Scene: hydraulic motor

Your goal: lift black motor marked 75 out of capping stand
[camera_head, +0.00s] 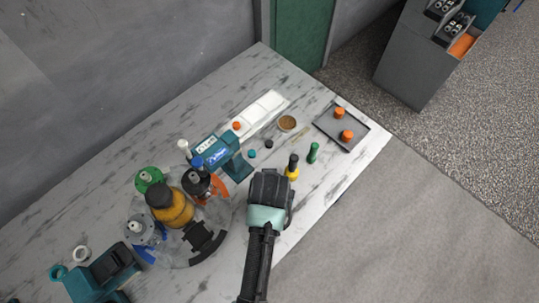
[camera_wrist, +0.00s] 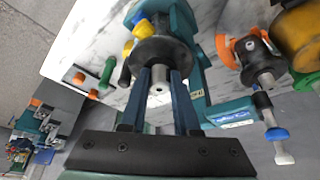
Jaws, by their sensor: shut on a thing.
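A black round motor with a silver shaft (camera_wrist: 158,88) sits between the two fingers of my gripper (camera_wrist: 161,92) in the wrist view. The fingers are shut on it around the shaft side. I cannot read its number. The teal capping stand (camera_wrist: 206,75) shows behind and beside the motor. I cannot tell whether the motor still touches the stand. In the head view my gripper (camera_head: 268,190) points down at the table's front part, and it hides the motor. The teal stand body (camera_head: 237,167) shows to its upper left.
A round carousel with a yellow-black motor (camera_head: 172,206), a dark motor (camera_head: 198,182) and coloured holders stands left of my gripper. A yellow-black tool (camera_head: 292,168) and a green one (camera_head: 314,153) stand to the right. A grey tray (camera_head: 330,122) holds orange caps near the table edge.

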